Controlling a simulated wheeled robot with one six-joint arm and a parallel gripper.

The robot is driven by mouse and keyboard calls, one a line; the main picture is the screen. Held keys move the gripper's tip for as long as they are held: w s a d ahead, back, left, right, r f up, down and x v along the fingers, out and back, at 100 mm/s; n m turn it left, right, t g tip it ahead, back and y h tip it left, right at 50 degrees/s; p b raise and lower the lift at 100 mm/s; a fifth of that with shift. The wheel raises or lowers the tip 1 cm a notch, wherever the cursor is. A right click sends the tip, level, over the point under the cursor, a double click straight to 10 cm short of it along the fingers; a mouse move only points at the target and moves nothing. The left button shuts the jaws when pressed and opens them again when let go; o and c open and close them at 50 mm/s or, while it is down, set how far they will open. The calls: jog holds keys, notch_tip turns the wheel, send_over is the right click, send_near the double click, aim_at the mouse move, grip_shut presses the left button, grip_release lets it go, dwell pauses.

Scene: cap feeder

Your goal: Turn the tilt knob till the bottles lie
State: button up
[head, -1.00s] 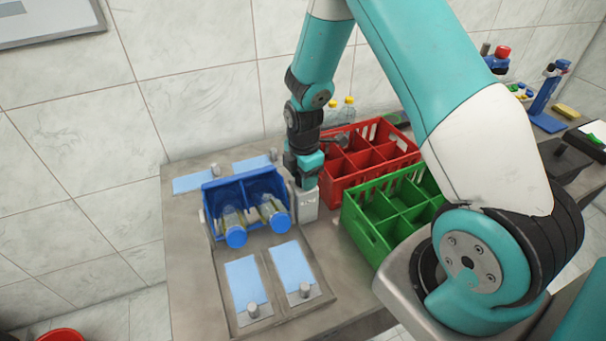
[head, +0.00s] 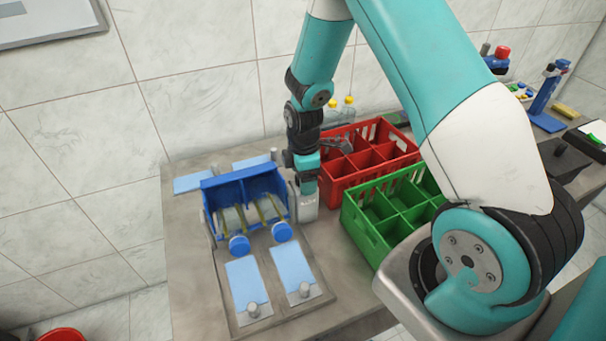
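A blue tilting cradle (head: 246,188) stands on the grey table. Two clear bottles with yellowish contents and blue caps, the left bottle (head: 232,219) and the right bottle (head: 268,209), rest in it. They slope toward the front, cap ends foremost; whether they lie fully flat I cannot tell. My gripper (head: 304,186) points down at the cradle's right side, by a light grey block (head: 306,207). The tilt knob is hidden behind the gripper, and I cannot see whether the fingers are closed.
Blue pads with small grey pegs lie in front of the cradle (head: 292,270) and behind it (head: 192,183). A red crate (head: 372,172) and a green crate (head: 366,240) stand close to the right. Two yellow-capped bottles (head: 341,113) stand behind the red crate.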

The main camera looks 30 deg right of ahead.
jog(key=shift+r+p, duration=2.65)
jog(key=shift+r, duration=0.85)
jog(key=s+a+r+m+y+b, duration=0.1)
jog(key=s+a+r+m, duration=0.15)
jog(key=a+r, duration=0.35)
jog(key=s+a+r+m+y+b, duration=0.1)
jog(key=s+a+r+b, duration=0.1)
jog(key=s+a+r, duration=0.4)
jog(key=s+a+r+m+y+b, duration=0.1)
jog(key=s+a+r+m, duration=0.1)
jog(key=s+r, duration=0.2)
jog(key=s+a+r+m+y+b, duration=0.1)
jog(key=s+a+r, duration=0.2)
jog(key=s, duration=0.7)
jog(key=shift+s+a+r+m, duration=0.2)
jog(key=shift+r+m, duration=0.15)
jog(key=shift+r, duration=0.5)
